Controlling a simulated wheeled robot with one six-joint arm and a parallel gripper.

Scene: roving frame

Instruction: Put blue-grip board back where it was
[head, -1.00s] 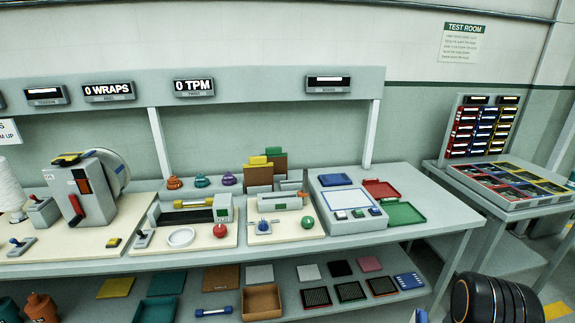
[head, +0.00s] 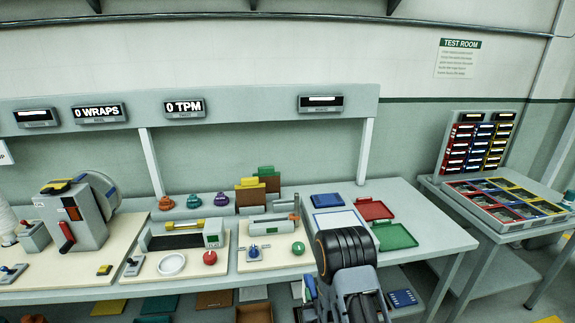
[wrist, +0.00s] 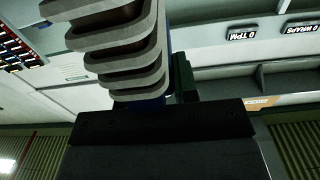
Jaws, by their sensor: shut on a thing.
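My gripper (head: 335,305) is at the bottom of the head view, low in front of the bench, with my arm hiding part of the bench's front edge. A blue piece (head: 311,287) shows at its left side, probably the blue-grip board's grip; the rest of it is hidden. In the wrist view, the blue piece (wrist: 150,104) sits beside the ribbed grey fingers, with a dark green part to its right. My gripper is shut on it. A rack on the bench holds brown boards upright, one with a yellow grip (head: 249,182) and one with a green grip (head: 266,171).
On the bench (head: 430,215) stand a winding machine (head: 75,215), a red knob (head: 210,257), a green knob (head: 298,248), a red tray (head: 374,209) and a green tray (head: 395,236). A shelf with flat items runs below. A bin table (head: 508,205) stands at right.

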